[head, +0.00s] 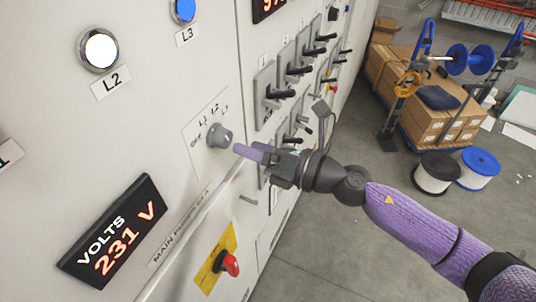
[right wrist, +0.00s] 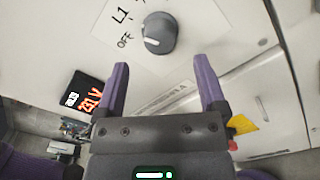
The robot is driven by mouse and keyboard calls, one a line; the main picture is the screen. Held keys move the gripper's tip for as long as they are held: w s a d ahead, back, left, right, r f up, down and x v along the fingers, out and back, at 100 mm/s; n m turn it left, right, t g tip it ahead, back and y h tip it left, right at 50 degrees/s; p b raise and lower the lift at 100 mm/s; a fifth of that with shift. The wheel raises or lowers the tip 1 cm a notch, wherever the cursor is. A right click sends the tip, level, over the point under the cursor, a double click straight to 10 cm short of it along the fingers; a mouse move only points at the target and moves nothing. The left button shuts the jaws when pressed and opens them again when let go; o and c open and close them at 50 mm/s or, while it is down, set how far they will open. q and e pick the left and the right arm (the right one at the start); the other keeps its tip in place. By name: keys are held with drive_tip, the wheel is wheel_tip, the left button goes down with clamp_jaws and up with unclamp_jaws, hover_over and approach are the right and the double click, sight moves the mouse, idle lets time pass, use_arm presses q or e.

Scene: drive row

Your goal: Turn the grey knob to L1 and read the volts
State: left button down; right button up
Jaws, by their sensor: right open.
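The grey knob (head: 219,136) sits on a white plate marked OFF, L1, L2 and L3 on the cabinet front. In the right wrist view the knob (right wrist: 160,34) lies just beyond the fingertips, with a pale mark on its lower left side; I cannot tell its exact setting. My right gripper (head: 250,151) is open with purple fingers, close to the knob and seemingly apart from it. In the wrist view its fingers (right wrist: 161,64) are spread with nothing between them. The volts display (head: 113,232) reads 231 V in red-orange digits. My left gripper is not in view.
A red-handled switch (head: 230,264) on a yellow plate is below the knob. Rows of black levers (head: 298,70) stick out to the right. A white lamp (head: 99,49) marked L2 is upper left.

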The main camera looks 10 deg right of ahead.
drive_tip(key=b+v, duration=0.1)
drive_tip(key=v, duration=0.3)
drive_tip(key=shift+s+d+b, duration=0.15)
drive_tip(key=shift+d+b, duration=0.1)
drive_tip(key=shift+b, duration=0.05)
